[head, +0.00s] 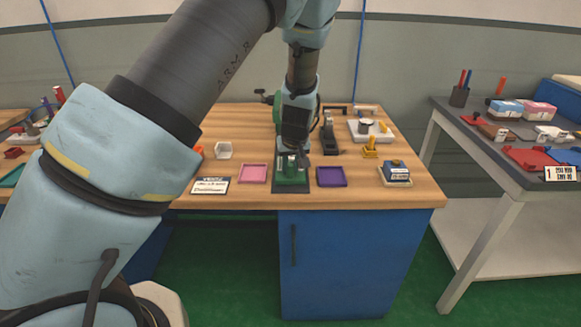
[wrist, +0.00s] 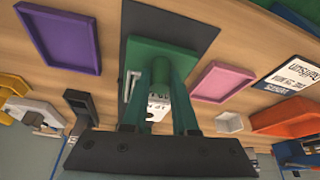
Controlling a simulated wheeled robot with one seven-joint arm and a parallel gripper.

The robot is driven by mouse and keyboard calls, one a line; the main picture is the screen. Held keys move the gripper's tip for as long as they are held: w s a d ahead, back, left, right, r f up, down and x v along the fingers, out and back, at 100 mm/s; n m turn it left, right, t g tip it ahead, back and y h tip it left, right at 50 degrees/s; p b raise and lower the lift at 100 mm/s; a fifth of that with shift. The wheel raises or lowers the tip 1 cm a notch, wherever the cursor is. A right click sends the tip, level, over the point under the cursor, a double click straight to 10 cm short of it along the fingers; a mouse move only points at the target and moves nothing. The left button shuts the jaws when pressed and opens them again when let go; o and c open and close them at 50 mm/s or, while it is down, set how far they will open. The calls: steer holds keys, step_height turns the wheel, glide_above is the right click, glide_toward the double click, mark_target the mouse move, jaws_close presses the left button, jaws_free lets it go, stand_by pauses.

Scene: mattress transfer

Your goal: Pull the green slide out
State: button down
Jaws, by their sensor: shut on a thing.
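The green slide (head: 291,178) is part of a small green fixture on a dark mat (head: 290,188) near the front edge of the wooden table. In the wrist view the green body (wrist: 165,50) lies under my fingertips. My gripper (wrist: 162,68) points down at it, its two fingers close together and shut on the slide's upright part. A white labelled piece (wrist: 158,108) shows between the fingers. In the head view my gripper (head: 292,152) stands right above the fixture, and the fingers hide the exact grip.
A pink tray (head: 253,173) lies left of the fixture and a purple tray (head: 331,177) right of it. A printed card (head: 210,186) is at the front left.

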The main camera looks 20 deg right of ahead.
steer(key=shift+s+a+f, duration=0.1)
steer(key=shift+s, duration=0.1)
steer(key=c, duration=0.7)
jaws_free()
steer(key=b+v, duration=0.1)
steer(key=v, duration=1)
steer(key=w+a+n+g, duration=0.1)
steer(key=a+g, duration=0.1)
steer(key=a, duration=1.6)
steer(key=shift+n+g+y, duration=0.3)
steer(key=shift+g+y, duration=0.1)
steer(key=shift+y, duration=0.1)
steer(key=s+a, duration=0.2)
steer(key=a, duration=0.4)
steer(key=s+a+r, duration=0.1)
steer(key=s+a, duration=0.2)
steer(key=a, duration=0.2)
steer(key=s+a, duration=0.3)
steer(key=a, duration=0.3)
steer(key=shift+a+r, duration=0.35)
